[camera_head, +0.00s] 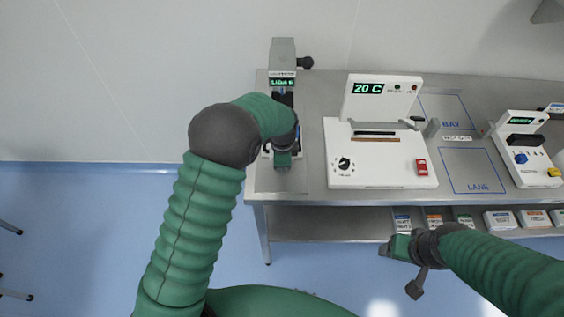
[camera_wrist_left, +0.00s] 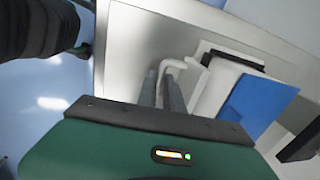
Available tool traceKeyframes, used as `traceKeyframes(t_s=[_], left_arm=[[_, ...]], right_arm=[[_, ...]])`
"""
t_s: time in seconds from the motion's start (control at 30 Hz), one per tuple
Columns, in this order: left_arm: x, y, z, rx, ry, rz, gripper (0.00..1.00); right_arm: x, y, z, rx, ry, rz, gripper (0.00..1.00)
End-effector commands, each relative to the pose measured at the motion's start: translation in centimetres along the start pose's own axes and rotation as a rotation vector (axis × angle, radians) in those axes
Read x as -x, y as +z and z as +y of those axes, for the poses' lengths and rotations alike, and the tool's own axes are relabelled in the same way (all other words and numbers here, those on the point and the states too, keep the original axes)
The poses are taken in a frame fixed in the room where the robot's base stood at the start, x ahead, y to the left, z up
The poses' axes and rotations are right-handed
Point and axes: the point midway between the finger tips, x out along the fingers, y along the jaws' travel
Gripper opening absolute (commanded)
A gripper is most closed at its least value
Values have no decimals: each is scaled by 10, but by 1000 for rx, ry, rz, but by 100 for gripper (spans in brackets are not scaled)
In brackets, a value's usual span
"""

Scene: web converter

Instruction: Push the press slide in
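A grey press-like machine (camera_head: 283,55) with a small green-lit display stands at the left end of the bench. My left arm covers its lower part, so I cannot make out the slide there. My left gripper (camera_head: 283,160) points down at the machine's front. In the left wrist view, the two grey fingers (camera_wrist_left: 161,85) lie close together with a narrow gap, beside a white bent handle-like part (camera_wrist_left: 174,66). Whether they grip it is unclear. A blue block (camera_wrist_left: 258,104) lies to its right. My right gripper (camera_head: 390,250) hangs in front of the bench, away from the machine.
A white device showing 20 C (camera_head: 382,170) stands mid-bench. Marked BAY and LANE areas (camera_head: 470,172) lie right of it, seemingly clear. Another white device (camera_head: 528,165) is at the right. Labelled boxes (camera_head: 500,220) sit on the lower shelf (camera_head: 330,228).

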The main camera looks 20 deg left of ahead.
Motion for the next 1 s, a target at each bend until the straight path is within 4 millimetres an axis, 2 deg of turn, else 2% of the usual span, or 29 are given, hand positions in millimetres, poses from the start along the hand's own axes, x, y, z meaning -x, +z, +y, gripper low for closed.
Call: traceKeyframes(t_s=[1.0], left_arm=[[1,2,-2,1,-3,8,0]], right_arm=[[0,0,0,0,0,0,69]])
